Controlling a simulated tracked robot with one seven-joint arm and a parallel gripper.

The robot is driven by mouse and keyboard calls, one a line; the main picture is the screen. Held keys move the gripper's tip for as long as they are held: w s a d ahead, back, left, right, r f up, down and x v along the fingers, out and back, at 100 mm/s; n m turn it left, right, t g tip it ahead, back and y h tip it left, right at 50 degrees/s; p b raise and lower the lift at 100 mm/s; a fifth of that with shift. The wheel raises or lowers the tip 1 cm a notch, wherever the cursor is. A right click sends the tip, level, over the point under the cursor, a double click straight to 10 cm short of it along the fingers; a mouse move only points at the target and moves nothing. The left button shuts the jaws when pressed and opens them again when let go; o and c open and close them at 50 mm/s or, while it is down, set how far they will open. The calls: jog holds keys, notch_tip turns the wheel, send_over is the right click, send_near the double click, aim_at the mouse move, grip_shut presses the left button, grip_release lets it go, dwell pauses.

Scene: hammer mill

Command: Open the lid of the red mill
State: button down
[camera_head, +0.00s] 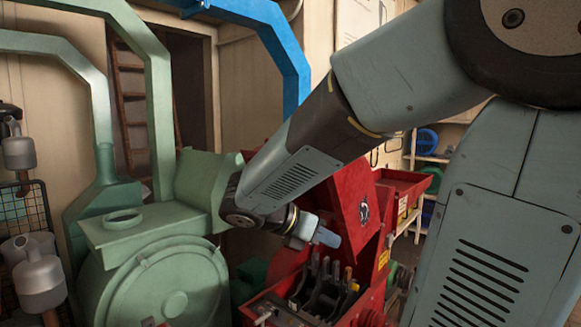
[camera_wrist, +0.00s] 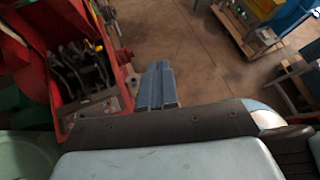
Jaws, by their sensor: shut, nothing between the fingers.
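The red mill (camera_head: 268,300) stands low in the middle of the head view, with its top open and several dark hammers (camera_head: 325,285) showing inside. Its red lid (camera_head: 345,205), with a round emblem, stands raised and tilted behind the opening. In the wrist view the mill's red wall (camera_wrist: 116,75) and the hammers (camera_wrist: 80,70) show at left, with a red panel (camera_wrist: 18,65) beside them. My gripper (camera_head: 328,238) is shut and empty, in front of the lid and above the hammers in the head view. Its closed fingers (camera_wrist: 158,85) appear right of the mill in the wrist view, apart from the wall.
A green machine (camera_head: 150,265) with thick pipes stands at left, close to my arm. A blue pipe (camera_head: 285,45) rises behind. Red trays (camera_head: 405,188) and shelves stand behind right. The wrist view shows open floor (camera_wrist: 190,45) and a wooden cart (camera_wrist: 245,40).

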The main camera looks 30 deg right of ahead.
jog(key=w+a+r+n+t+h, duration=0.3)
jog(key=w+a+n+t+h, duration=0.15)
jog(key=w+n, duration=0.5)
jog(key=w+a+r+n+t+h, duration=0.3)
jog(key=w+a+n+t+h, duration=0.15)
jog(key=w+n, duration=0.5)
jog(key=w+d+r, duration=0.1)
jog(key=d+r, duration=0.2)
jog(key=d, duration=0.3)
jog(key=w+d+r+n, duration=0.1)
jog(key=w+d+r, duration=0.1)
jog(key=d, duration=0.4)
jog(key=shift+r+h, duration=0.4)
jog(key=shift+r, duration=0.05)
